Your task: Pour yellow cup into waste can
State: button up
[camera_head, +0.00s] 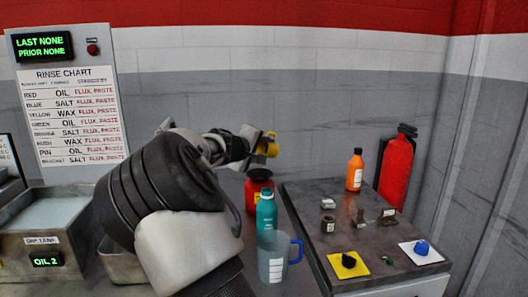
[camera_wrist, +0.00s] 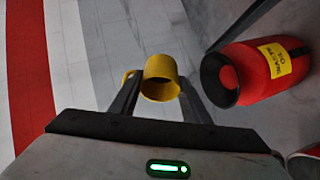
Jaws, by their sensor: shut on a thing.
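The yellow cup (camera_head: 270,150) is held up in the air between the fingers of my gripper (camera_head: 257,144). In the wrist view the cup (camera_wrist: 161,67) sits between the two dark fingers of my gripper (camera_wrist: 160,88), with its handle on the left. The cup looks tipped over; whether anything is inside cannot be told. The red waste can (camera_head: 252,190) stands on the bench below the cup. In the wrist view the waste can (camera_wrist: 240,68) lies to the right, with a dark round mouth and a yellow label. Cup and can are apart.
A teal bottle (camera_head: 266,212) and a clear blue-handled jug (camera_head: 271,262) stand in front of the can. The dark table (camera_head: 320,250) at right holds an orange bottle (camera_head: 355,170) and small parts. A red extinguisher (camera_head: 396,170) stands behind. A rinse chart (camera_head: 75,115) hangs at left.

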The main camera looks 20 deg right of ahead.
jog(key=shift+s+a+r+n+t+h+b, duration=0.1)
jog(key=shift+n+t+h+b, duration=0.2)
jog(key=shift+b, duration=1.15)
jog(key=shift+a+t+h+b, duration=0.1)
jog(key=shift+h+b, duration=0.3)
jog(key=shift+b, duration=1.05)
jog(key=shift+a+t+h, duration=0.2)
jog(key=shift+t+h, duration=0.1)
jog(key=shift+h, duration=0.1)
jog(key=shift+r, duration=0.1)
jog(key=shift+s, duration=0.1)
